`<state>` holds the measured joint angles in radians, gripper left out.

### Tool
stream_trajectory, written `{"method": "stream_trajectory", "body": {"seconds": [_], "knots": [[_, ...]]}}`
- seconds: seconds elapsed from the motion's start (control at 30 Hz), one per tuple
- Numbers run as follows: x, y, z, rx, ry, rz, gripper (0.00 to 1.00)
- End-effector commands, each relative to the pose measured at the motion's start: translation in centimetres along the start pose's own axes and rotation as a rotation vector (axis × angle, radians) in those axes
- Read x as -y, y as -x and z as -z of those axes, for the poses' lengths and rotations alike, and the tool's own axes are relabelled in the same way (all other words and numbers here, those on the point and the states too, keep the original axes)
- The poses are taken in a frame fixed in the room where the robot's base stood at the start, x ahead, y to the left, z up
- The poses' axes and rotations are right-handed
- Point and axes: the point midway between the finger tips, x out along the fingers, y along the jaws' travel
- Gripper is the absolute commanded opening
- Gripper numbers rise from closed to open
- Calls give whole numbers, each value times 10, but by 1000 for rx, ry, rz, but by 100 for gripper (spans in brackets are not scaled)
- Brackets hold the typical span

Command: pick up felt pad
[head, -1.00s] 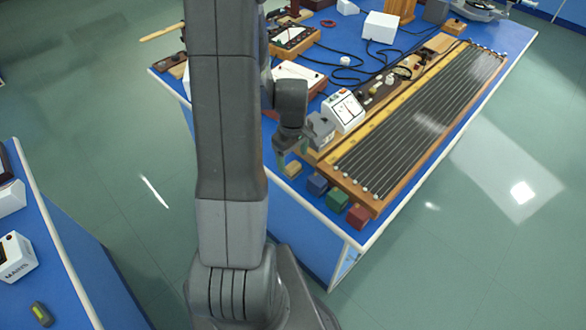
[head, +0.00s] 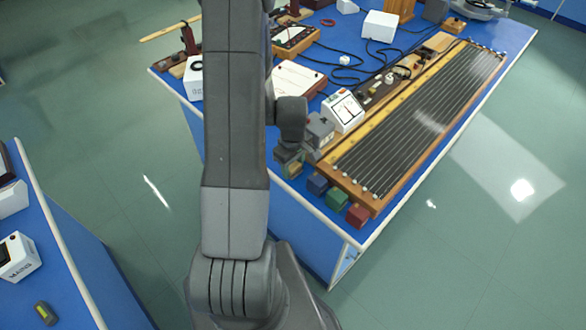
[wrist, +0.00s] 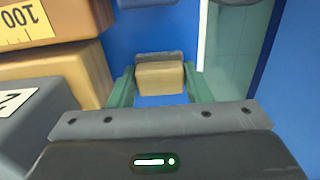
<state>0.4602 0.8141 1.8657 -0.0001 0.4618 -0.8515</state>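The felt pad looks to be a small tan block with a grey strip along its far edge; it lies on the blue bench top, in the middle of the wrist view (wrist: 160,77). In the head view a small tan block (head: 293,171) shows at the bench's near left edge, partly hidden by my gripper (head: 289,160). In the wrist view my gripper (wrist: 160,80) has its green fingers apart, one at each side of the block. The fingers look very close to its sides; I cannot tell whether they touch it.
Blue (head: 317,184), green (head: 336,199) and red (head: 358,216) blocks stand to the right. A long stringed board (head: 420,120) lies behind them. In the wrist view, tan and grey labelled blocks (wrist: 40,110) are close on the left. The bench edge is close on the right.

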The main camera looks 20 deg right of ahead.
Motion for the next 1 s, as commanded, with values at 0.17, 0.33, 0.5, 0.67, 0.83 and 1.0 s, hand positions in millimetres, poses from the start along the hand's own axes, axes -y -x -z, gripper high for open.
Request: {"method": "stream_trajectory", "body": {"seconds": [0.17,0.33,0.5,0.67,0.83,1.0], "knots": [[0,0,0,0,0,0,19],[0,2,0,-1,0,-1,19],[-1,12,1,-2,0,-2,19],[-1,33,1,-3,0,-4,19],[-1,62,1,-4,0,-5,19],[0,85,0,-2,0,-2,19]]}}
